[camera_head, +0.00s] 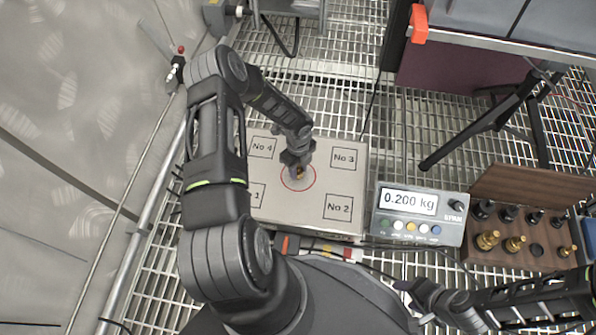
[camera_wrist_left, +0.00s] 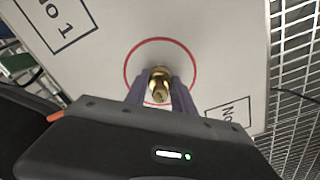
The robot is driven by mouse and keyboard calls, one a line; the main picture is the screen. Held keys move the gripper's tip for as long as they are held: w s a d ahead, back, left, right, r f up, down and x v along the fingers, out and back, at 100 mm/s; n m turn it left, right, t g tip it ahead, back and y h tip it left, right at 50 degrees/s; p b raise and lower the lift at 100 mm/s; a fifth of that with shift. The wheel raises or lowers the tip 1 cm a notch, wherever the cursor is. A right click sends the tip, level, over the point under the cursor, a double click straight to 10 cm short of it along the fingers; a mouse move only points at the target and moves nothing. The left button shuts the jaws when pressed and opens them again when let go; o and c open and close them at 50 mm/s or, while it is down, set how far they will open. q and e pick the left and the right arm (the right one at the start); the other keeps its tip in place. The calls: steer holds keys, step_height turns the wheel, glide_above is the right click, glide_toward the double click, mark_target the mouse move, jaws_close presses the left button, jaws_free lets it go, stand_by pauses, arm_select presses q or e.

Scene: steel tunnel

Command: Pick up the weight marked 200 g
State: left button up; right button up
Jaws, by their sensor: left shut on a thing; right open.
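A small brass weight (camera_wrist_left: 159,84) stands inside the red circle at the middle of the pale scale plate (camera_head: 274,212). In the head view the weight (camera_head: 300,175) is mostly hidden by my left gripper (camera_head: 297,168). In the left wrist view the left gripper's purple fingers (camera_wrist_left: 160,92) are closed on the weight from both sides. No marking on the weight is readable. The scale display (camera_head: 409,201) reads 0.200 kg. My right gripper (camera_head: 412,290) is open and empty at the lower right, partly seen, apart from the weights.
A wooden weight box (camera_head: 541,262) at the right holds several brass and dark weights, with its lid raised behind. The plate's corners marked No 1 to No 4 are clear. A dark tripod leg (camera_head: 480,130) stands on the grating behind the display.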

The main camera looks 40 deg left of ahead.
arm_select(q)
jaws_close()
steer(key=shift+r, duration=0.1)
step_height(320, 180, up, 10)
steer(key=p, duration=0.4)
stand_by(0.6)
